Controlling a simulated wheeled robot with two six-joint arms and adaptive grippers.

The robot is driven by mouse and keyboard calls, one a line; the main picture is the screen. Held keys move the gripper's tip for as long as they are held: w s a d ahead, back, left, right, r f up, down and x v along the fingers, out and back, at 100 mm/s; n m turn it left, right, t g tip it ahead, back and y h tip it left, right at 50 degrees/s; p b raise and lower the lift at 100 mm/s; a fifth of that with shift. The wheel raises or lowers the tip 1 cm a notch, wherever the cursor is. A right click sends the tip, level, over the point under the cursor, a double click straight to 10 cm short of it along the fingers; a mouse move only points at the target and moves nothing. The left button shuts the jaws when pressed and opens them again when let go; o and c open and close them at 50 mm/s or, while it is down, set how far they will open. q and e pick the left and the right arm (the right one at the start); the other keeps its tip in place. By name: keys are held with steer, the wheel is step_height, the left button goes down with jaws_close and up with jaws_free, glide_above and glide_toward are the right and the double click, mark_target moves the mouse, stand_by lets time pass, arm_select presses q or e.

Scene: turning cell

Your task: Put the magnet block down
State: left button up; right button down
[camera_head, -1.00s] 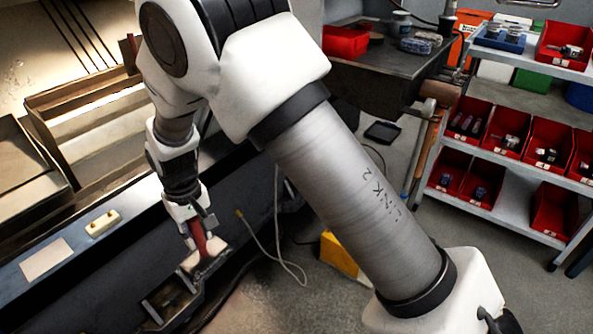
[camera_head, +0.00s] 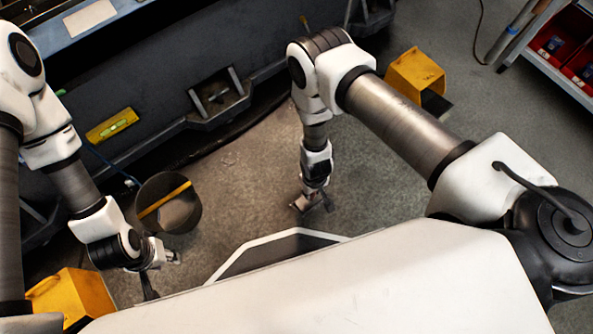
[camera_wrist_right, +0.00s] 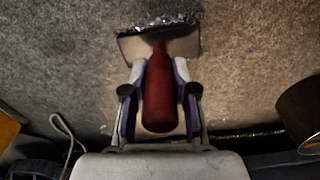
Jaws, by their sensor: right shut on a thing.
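The magnet block shows in the right wrist view as a flat brownish plate (camera_wrist_right: 183,46) with a dark red, bottle-shaped handle (camera_wrist_right: 160,95). Glittering metal chips line its far edge. My right gripper (camera_wrist_right: 158,72) is shut on the red handle; it also shows in the head view (camera_head: 312,200), pointing down over the grey floor. There the block is small and mostly hidden by the gripper; I cannot tell whether it touches the floor. My left gripper (camera_head: 150,282) hangs at the lower left, and its fingers are too small and dark to read.
A dark round bin (camera_head: 182,214) with a yellow bar across it stands left of my right gripper. Yellow blocks stand at the lower left (camera_head: 78,292) and upper right (camera_head: 415,70). The dark machine base (camera_head: 150,75) runs behind. Floor (camera_head: 245,190) around the right gripper is clear.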

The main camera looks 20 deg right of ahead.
steer(key=shift+f, duration=0.55)
steer(key=w+f+b, duration=0.2)
steer(key=w+b, duration=0.5)
steer(key=b, duration=0.1)
steer(key=w+f+b, duration=0.2)
steer(key=w+b, duration=0.6)
steer(key=b, duration=0.1)
steer(key=shift+w+a+f, duration=0.2)
steer(key=shift+f, duration=0.15)
steer(key=c, duration=1.3)
jaws_free()
steer(key=shift+f, duration=0.15)
steer(key=o, duration=0.4)
